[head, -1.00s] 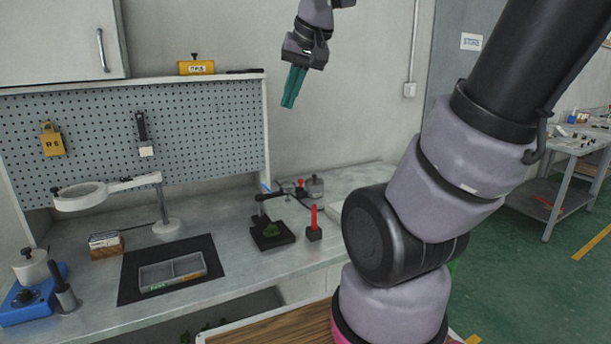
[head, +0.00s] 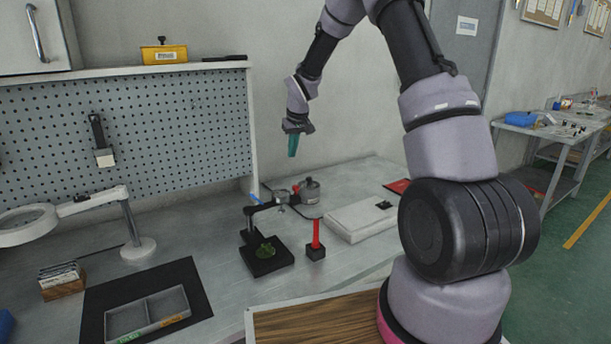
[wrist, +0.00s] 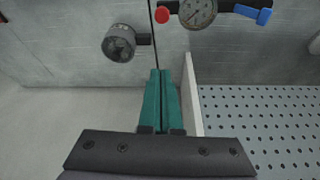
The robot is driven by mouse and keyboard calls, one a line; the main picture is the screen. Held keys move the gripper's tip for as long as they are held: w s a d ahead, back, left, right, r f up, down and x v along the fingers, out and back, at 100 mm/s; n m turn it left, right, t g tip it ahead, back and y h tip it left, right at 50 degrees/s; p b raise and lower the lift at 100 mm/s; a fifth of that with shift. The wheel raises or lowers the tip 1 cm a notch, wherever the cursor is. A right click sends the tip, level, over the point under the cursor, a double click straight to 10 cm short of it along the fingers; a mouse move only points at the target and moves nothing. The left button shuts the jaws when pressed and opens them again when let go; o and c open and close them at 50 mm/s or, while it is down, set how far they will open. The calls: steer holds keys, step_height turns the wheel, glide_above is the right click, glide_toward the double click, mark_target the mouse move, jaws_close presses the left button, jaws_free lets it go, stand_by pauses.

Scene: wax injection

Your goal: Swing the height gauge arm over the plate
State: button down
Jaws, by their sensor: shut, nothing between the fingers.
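A black stand that looks like the height gauge (head: 247,225) is on the bench, with a dark arm (head: 264,206) reaching right and back from the post top. Its square black base or plate (head: 283,262) carries a green piece (head: 265,250). The arm seems off to the back of the plate rather than over it. My gripper (head: 292,146) is above and behind the stand, apart from it, its teal fingers pointing down. In the wrist view the teal fingers (wrist: 161,72) are together and empty.
A silver round pot (head: 309,190) stands behind the stand. A red post on a black block (head: 315,252) is just to its right. A white slab (head: 362,219) lies farther right. A ring lamp (head: 25,226) and a divided tray (head: 148,315) are at left. The pegboard (head: 150,140) rises behind.

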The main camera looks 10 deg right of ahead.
steer(key=d+x, duration=0.1)
steer(key=x, duration=1)
steer(key=s, duration=0.3)
steer(key=shift+s+f, duration=0.25)
steer(key=shift+s, duration=0.15)
steer(key=shift+s, duration=0.1)
